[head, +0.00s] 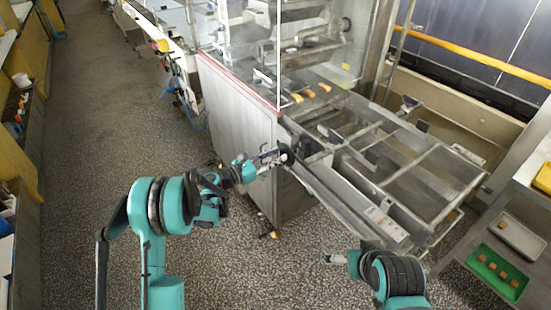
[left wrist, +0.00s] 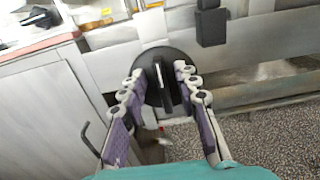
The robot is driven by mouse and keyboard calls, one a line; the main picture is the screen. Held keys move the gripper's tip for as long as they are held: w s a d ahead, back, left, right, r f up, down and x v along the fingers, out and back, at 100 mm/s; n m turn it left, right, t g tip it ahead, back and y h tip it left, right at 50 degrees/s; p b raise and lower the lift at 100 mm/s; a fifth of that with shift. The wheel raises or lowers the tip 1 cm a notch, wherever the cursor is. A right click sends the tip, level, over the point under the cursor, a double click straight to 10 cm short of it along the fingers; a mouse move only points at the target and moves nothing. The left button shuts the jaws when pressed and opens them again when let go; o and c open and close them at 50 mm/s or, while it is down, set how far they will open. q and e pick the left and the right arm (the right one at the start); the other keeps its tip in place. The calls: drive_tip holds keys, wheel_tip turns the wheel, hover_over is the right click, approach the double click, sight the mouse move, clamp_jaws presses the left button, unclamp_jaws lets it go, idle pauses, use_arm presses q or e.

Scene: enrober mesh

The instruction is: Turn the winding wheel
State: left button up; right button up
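The winding wheel is a round black disc (head: 286,154) with a raised bar across its middle, on the near side of the metal machine frame. It is centred in the left wrist view (left wrist: 154,54). My left gripper (head: 271,157) is at the wheel. In the left wrist view its two fingers (left wrist: 160,76) are apart, one on each side of the raised bar, with gaps visible between them and the bar. Whether the fingertips touch the disc is unclear. My right gripper (head: 334,259) is low at the bottom, away from the wheel; its fingers are too small to read.
The machine's metal cabinet (head: 238,125) stands left of the wheel, and its open mesh frame (head: 425,185) extends right. Several orange-brown pieces (head: 311,92) lie on the belt. A green tray (head: 500,273) sits on a rack at right. Speckled floor (head: 110,120) is clear at left.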

sight(286, 162)
use_arm(q)
clamp_jaws()
drive_tip(key=shift+d+m, duration=0.1)
drive_tip(key=shift+m, duration=0.2)
drive_tip(key=f+m, duration=0.1)
drive_tip(key=m, duration=0.6)
drive_tip(key=s+f+m, duration=0.1)
drive_tip(key=m, duration=0.6)
drive_tip(key=d+m, duration=0.1)
drive_tip(key=m, duration=0.6)
drive_tip(key=shift+s+f+m, duration=0.3)
drive_tip(key=shift+f, duration=0.1)
drive_tip(key=m, duration=0.3)
drive_tip(key=shift+w+f+m, duration=0.15)
drive_tip(key=shift+f+m, duration=0.1)
drive_tip(key=shift+m, duration=0.15)
drive_tip(key=shift+w+a+f+m, duration=0.1)
drive_tip(key=shift+f+m, duration=0.05)
drive_tip(key=shift+m, duration=0.8)
drive_tip(key=shift+w+a+f+m, duration=0.1)
drive_tip(key=shift+m, duration=0.85)
